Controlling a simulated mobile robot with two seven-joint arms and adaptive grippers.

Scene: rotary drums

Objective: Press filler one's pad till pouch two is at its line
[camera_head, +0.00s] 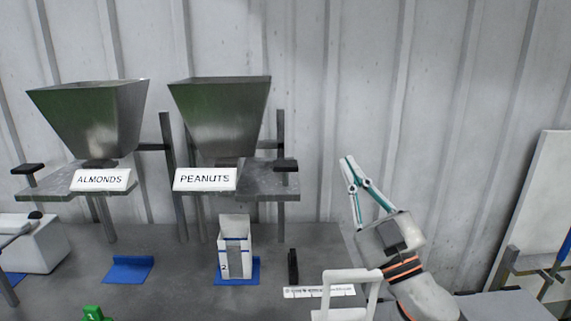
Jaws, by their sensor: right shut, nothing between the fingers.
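Two metal hoppers stand at the back, one labelled ALMONDS (95,115) and one labelled PEANUTS (220,110). A dark pad (28,168) is at the left of the almonds filler, and another dark pad (285,164) is at the right of the peanuts filler. I cannot tell which filler is number one. A white pouch marked 2 (236,240) stands upright under the peanuts hopper, with blue lines across it; its fill level cannot be made out. My right gripper (346,160) is shut and empty, raised to the right of the peanuts pad, apart from it. My left gripper is out of view.
The pouch stands on a blue mat (252,275); another blue mat (128,270) under the almonds hopper is bare. A black upright piece (293,265) and a white printed strip (318,292) are right of the pouch. A white machine (38,247) stands at left, a green object (93,313) in front.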

